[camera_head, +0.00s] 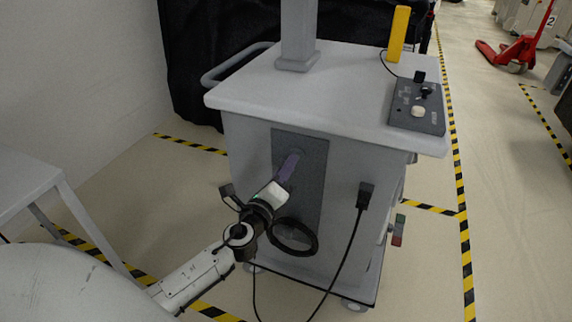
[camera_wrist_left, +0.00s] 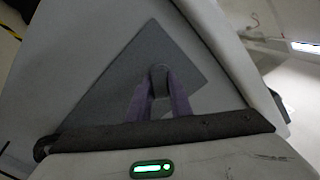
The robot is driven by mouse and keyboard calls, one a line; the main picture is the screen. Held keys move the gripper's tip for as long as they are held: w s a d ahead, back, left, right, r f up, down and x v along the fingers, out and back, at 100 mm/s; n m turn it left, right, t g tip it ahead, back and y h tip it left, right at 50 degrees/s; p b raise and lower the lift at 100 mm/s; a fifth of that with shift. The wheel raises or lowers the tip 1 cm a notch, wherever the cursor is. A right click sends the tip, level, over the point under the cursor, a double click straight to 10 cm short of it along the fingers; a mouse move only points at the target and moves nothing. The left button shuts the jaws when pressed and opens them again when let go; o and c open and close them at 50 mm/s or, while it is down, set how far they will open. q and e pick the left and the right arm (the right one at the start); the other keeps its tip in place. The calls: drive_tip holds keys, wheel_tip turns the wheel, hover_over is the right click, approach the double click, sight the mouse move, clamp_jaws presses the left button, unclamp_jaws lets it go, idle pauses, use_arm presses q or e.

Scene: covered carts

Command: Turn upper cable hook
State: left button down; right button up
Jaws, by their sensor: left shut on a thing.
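The upper cable hook (camera_wrist_left: 158,76) is a small grey rounded piece on the dark grey panel (camera_head: 314,172) on the cart's front face. My left gripper (camera_head: 290,163) reaches up to the upper part of this panel, and its purple fingers are shut on the hook. In the left wrist view the fingers (camera_wrist_left: 160,92) lie on either side of the hook. In the head view the fingers mostly hide the hook, so its exact angle is hard to tell. My right gripper is not in view.
The light grey cart (camera_head: 340,90) carries a post, a yellow block (camera_head: 398,34) and a control box (camera_head: 417,107). A black cable coil (camera_head: 293,237) hangs below my gripper. A plugged black cable (camera_head: 352,235) runs down the cart's front. A grey table (camera_head: 32,185) stands at left.

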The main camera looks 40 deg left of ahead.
use_arm(q)
drive_tip(key=shift+r+m+p, duration=0.1)
drive_tip(key=shift+m+p, duration=0.2)
drive_tip(key=shift+m, duration=0.7)
drive_tip(key=m+p, duration=0.1)
drive_tip(key=m, duration=0.2)
drive_tip(key=shift+d+r+m+p, duration=0.1)
drive_tip(key=shift+d+m+p, duration=0.05)
drive_tip(key=shift+m+p, duration=0.15)
drive_tip(key=shift+d+m+p, duration=0.1)
drive_tip(key=shift+m+p, duration=0.45)
drive_tip(key=shift+m, duration=0.65)
drive_tip(key=shift+m+p, duration=0.4)
drive_tip(key=shift+m, duration=1)
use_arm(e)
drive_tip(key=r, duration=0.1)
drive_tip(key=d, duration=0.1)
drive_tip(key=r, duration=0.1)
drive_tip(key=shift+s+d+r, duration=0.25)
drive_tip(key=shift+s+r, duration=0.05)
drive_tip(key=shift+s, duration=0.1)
use_arm(q)
drive_tip(key=c, duration=1.6)
unclamp_jaws()
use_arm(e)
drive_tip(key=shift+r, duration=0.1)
